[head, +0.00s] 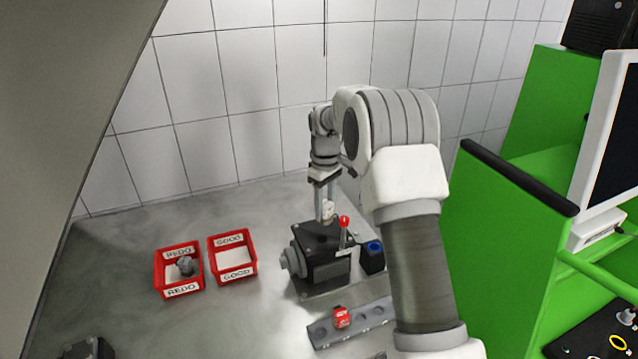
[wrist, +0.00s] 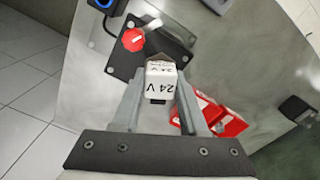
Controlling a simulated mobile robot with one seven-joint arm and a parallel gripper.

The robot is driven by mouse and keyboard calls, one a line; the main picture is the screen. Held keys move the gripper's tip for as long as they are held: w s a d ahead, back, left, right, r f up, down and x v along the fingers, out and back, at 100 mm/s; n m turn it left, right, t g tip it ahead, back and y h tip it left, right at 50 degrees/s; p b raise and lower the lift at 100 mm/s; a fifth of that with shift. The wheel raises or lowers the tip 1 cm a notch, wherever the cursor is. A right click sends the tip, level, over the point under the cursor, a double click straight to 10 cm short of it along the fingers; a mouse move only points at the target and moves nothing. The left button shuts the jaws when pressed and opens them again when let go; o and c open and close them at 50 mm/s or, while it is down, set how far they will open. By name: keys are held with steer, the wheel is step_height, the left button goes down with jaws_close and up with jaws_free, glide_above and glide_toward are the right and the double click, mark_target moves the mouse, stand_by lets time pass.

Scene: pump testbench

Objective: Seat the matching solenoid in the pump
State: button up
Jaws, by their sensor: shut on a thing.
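My gripper (head: 325,200) is shut on a white solenoid (head: 329,211) and holds it over the dark pump (head: 322,262). In the wrist view the solenoid (wrist: 161,84) sits between the two fingers, with "24 V" printed on its faces. The pump's dark top (wrist: 174,49) lies beyond it; I cannot tell whether the solenoid touches the pump, and its lower end is hidden.
A red-knobbed lever (head: 344,222) stands close beside the held solenoid. A dark box with a blue ring (head: 374,248) is right of the pump. The red REDO bin (head: 181,291) holds a grey part; the GOOD bin (head: 236,274) looks empty. A green cart (head: 500,215) stands at right.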

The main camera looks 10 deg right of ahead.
steer(key=shift+w+a+r+n, duration=0.15)
steer(key=shift+w+r, duration=0.15)
steer(key=shift+w, duration=0.2)
steer(key=shift+w+a+r+n, duration=0.15)
steer(key=shift+w+r, duration=0.15)
steer(key=shift+w, duration=0.15)
steer(key=shift+d+f+b, duration=0.1)
steer(key=shift+f+b, duration=2.15)
steer(key=shift+f, duration=1.6)
steer(key=shift+f+b, duration=0.65)
steer(key=shift+f, duration=0.45)
steer(key=o, duration=1.6)
steer(key=shift+s, duration=0.1)
steer(key=shift+c, duration=0.2)
steer(key=shift+r, duration=0.1)
steer(key=shift+r+p, duration=2.6)
steer(key=shift+r, duration=1.3)
